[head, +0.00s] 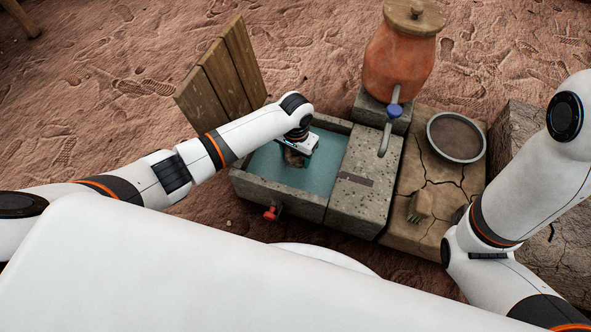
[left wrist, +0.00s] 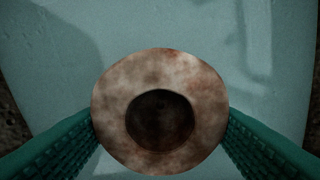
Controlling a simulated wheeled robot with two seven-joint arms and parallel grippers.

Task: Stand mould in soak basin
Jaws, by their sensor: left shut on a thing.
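The mould (left wrist: 160,65) is a mottled brown-and-cream round piece with a dark round opening facing the left wrist camera. My left gripper (head: 299,148) is over the soak basin and shut on the mould, with a green ridged finger on each side of it in the left wrist view (left wrist: 160,130). In the head view the mould (head: 292,158) shows partly below the gripper. The soak basin (head: 277,196) is a grey stone trough with blue-green water. I cannot tell whether the mould touches the water or the bottom. My right gripper is out of view.
A red tap (head: 271,212) sits on the basin's front. Wooden boards (head: 222,77) stand behind it. To the right are a stone block (head: 366,180), a clay jar (head: 399,55) with a blue-handled spout, and a cracked slab (head: 440,183) with a round pan (head: 457,137) and a small brush-like object (head: 420,205).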

